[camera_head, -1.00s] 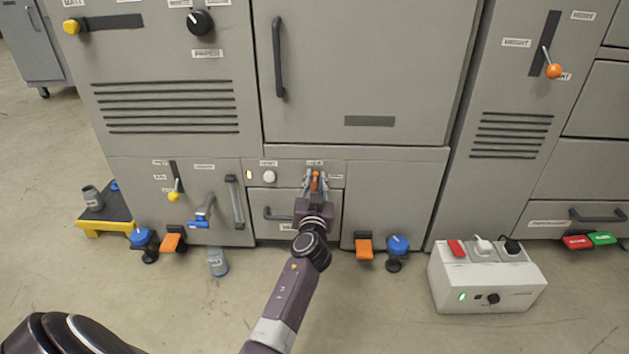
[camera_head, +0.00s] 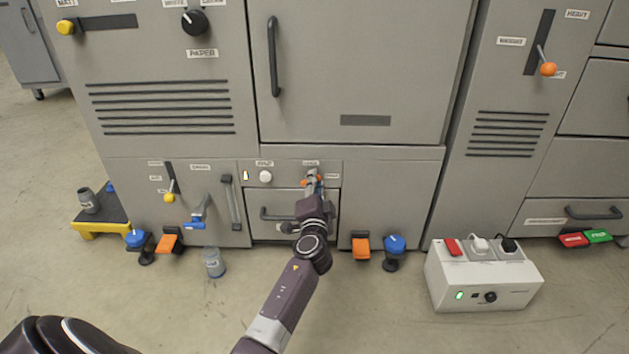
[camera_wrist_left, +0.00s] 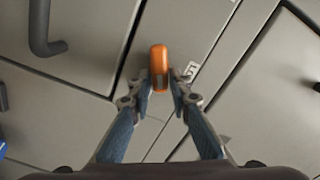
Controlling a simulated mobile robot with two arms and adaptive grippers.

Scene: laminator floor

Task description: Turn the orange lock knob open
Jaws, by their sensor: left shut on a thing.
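The orange lock knob (camera_head: 304,183) sits on the narrow panel strip above the small drawer. The fingers hide the knob's middle in the head view. My right gripper is not in view.
A white round button (camera_head: 265,177) is left of the knob. The drawer handle (camera_head: 283,215) lies just below. Orange pedals (camera_head: 361,247) and blue knobs (camera_head: 395,244) stand low at the front. A white control box (camera_head: 483,276) is on the floor at right.

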